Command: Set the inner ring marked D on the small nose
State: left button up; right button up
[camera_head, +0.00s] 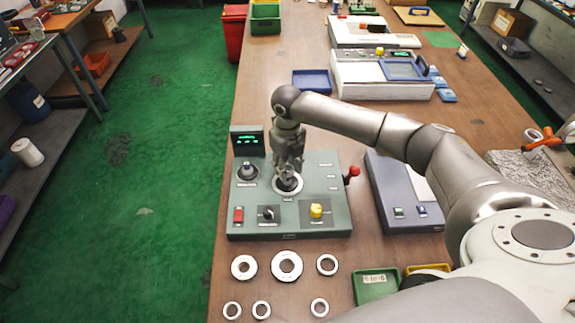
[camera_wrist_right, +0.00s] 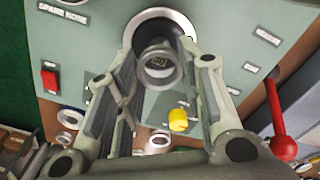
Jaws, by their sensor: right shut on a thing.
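The green-grey bench unit (camera_head: 318,215) carries a knob-like spare nose (camera_head: 247,172) at left and a round metal seat (camera_head: 288,185) at its middle. My right gripper (camera_head: 288,170) points down over this seat. In the right wrist view its fingers (camera_wrist_right: 161,62) are closed about a small grey ring-shaped part (camera_wrist_right: 160,68). The pale seat (camera_wrist_right: 184,30) with a dark inside lies just behind. I cannot read a D on the part, nor tell whether it is seated or held just above. My left gripper is out of view.
Several loose rings, one large (camera_head: 287,266), lie in front of the unit, beside a green tray (camera_head: 376,286). A red lever (camera_head: 352,173) sticks out at the unit's right edge. A blue-grey unit (camera_head: 398,200) stands to the right. A blue tray (camera_head: 312,80) lies behind.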

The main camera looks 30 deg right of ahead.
jog(key=shift+f, duration=0.3)
jog(key=shift+f+b, duration=1.8)
jog(key=shift+f, duration=0.25)
jog(key=o, duration=1.1)
jog(key=shift+r, duration=0.1)
notch_tip(320, 180, up, 12)
jog(key=shift+s, duration=0.1)
